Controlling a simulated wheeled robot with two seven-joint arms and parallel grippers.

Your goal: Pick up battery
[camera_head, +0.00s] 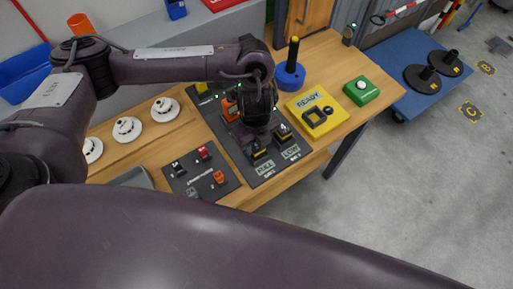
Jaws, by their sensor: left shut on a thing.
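A dark battery with yellow edging (261,154) is by the FULL label on the dark board (232,150). A second dark and yellow battery (284,137) stands by the LOW label, just right of my gripper. My left gripper (259,143) points down from above and is shut on the battery on the FULL side. The fingers and wrist hide part of that battery, and I cannot tell whether it is clear of the board. My right gripper is out of view.
A small dark panel (200,174) and white detectors (127,129) lie left. The wooden table's (230,199) front edge is near.

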